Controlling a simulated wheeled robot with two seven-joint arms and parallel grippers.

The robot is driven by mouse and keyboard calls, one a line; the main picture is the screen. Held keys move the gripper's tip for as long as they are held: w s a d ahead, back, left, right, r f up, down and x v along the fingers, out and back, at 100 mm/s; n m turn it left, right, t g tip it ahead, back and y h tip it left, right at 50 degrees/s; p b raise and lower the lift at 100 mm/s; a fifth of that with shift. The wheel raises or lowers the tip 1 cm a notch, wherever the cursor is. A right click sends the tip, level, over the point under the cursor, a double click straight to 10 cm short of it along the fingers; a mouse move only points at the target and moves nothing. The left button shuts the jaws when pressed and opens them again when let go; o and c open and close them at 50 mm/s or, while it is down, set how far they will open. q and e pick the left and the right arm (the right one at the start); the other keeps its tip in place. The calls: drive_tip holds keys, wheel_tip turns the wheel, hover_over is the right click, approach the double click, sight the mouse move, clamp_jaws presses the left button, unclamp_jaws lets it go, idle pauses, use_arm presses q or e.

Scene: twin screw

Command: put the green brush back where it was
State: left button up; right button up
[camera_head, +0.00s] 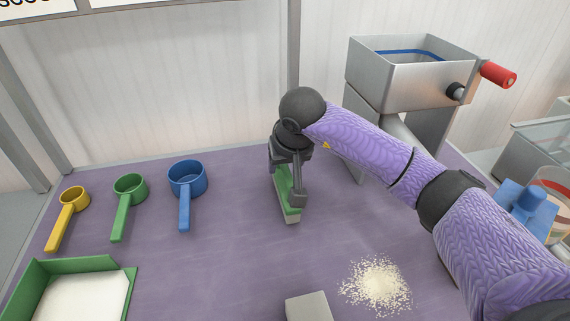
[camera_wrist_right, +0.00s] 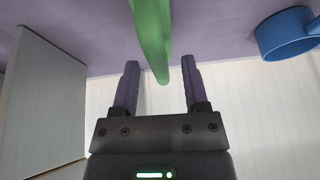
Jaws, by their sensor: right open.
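The green brush (camera_head: 288,206) is on the purple table, right of the blue scoop; its pale lower edge shows at the near end. My right gripper (camera_head: 286,182) is over the brush, pointing down, and partly hides it. In the right wrist view the green handle (camera_wrist_right: 152,30) reaches into the gap between the two open fingers (camera_wrist_right: 160,68), with room visible on both sides. The gripper is open. Whether the brush fully rests on the table is hard to tell. My left gripper is not in view.
Yellow (camera_head: 74,199), green (camera_head: 129,190) and blue (camera_head: 187,180) scoops stand left. A green-rimmed tray (camera_head: 35,275) is front left. Pale grains (camera_head: 376,285) lie beside a grey block (camera_head: 308,308). A metal hopper machine (camera_head: 400,75) with a red handle stands back right.

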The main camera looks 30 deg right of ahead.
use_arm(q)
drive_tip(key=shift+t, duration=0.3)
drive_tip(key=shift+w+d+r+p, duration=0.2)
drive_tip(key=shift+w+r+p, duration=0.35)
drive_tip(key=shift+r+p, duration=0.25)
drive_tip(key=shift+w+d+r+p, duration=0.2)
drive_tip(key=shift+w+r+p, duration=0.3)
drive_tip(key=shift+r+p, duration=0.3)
use_arm(e)
drive_tip(key=v, duration=1)
drive_tip(key=shift+r, duration=0.3)
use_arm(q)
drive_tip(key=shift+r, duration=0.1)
use_arm(e)
drive_tip(key=shift+s, duration=0.1)
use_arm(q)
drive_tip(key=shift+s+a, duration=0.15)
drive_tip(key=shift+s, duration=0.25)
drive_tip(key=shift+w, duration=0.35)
